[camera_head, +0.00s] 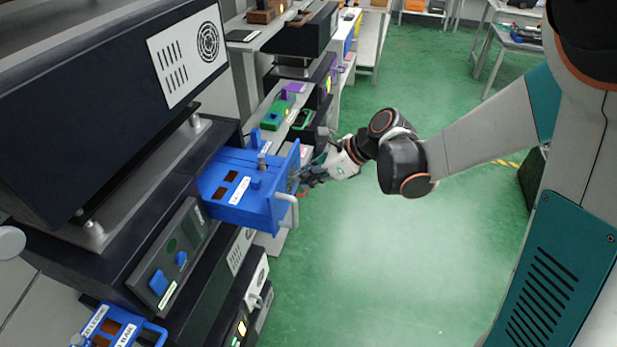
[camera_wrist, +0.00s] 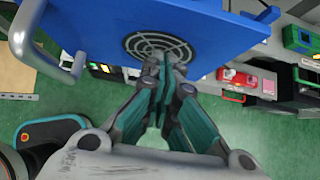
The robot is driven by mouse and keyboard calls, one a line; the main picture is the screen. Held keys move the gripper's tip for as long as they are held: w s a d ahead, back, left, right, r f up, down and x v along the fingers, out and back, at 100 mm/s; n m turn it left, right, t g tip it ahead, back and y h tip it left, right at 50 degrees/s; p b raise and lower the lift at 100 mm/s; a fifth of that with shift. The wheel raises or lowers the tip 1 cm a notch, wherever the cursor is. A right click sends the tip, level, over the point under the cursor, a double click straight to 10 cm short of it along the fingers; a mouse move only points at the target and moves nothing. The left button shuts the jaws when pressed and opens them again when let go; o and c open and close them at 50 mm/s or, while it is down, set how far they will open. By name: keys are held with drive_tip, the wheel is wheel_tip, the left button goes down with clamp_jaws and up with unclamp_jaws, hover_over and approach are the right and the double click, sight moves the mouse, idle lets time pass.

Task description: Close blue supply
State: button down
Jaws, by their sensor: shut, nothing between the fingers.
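The blue supply (camera_head: 240,205) is a blue box-like drawer unit sticking out from the dark cabinet on the left in the head view. My gripper (camera_head: 308,178) is at the outer face of the blue supply. In the wrist view my gripper (camera_wrist: 162,62) is shut and empty, its tips over the grille. Whether they touch cannot be told.
Another blue fixture (camera_head: 115,325) sits at the lower left. Benches with green and purple fixtures (camera_head: 280,112) stand behind. The green floor (camera_head: 390,270) to the right is clear.

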sight(242, 166)
drive_tip(key=w+a, duration=0.1)
drive_tip(key=a, duration=0.4)
drive_tip(key=w+a, duration=0.2)
drive_tip(key=a, duration=0.3)
drive_tip(key=w+a, duration=0.2)
drive_tip(key=a, duration=0.2)
drive_tip(key=shift+w+a+b, duration=0.2)
drive_tip(key=shift+a+b, duration=0.1)
drive_tip(key=shift+a, duration=0.1)
drive_tip(key=shift+w+a, duration=0.15)
drive_tip(key=shift+a, duration=0.2)
